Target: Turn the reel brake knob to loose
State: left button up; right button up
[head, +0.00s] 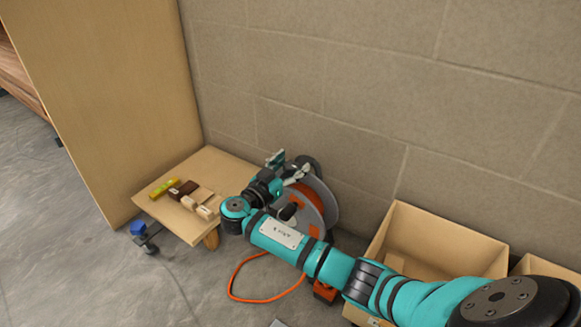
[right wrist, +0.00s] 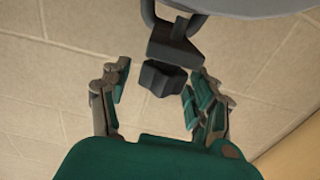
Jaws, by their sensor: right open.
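The cable reel (head: 326,197), grey discs with orange cable wound between them, stands on the floor against the wall. The brake knob (right wrist: 162,78) is a small dark lobed knob under a dark block near the reel's grey disc (right wrist: 240,6). My right gripper (right wrist: 157,88) is open, with one finger on each side of the knob and gaps between; it does not appear to touch it. In the head view my right gripper (head: 278,160) is at the upper side of the reel, and I cannot make out the knob there. My left gripper is not in view.
A low wooden platform (head: 165,222) left of the reel holds several small blocks and a yellow-green level (head: 166,187). An open cardboard box (head: 470,252) stands to the right. Orange cable (head: 236,272) loops on the grey floor. The block wall (head: 330,60) is close behind.

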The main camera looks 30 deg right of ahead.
jog(key=c, duration=1.2)
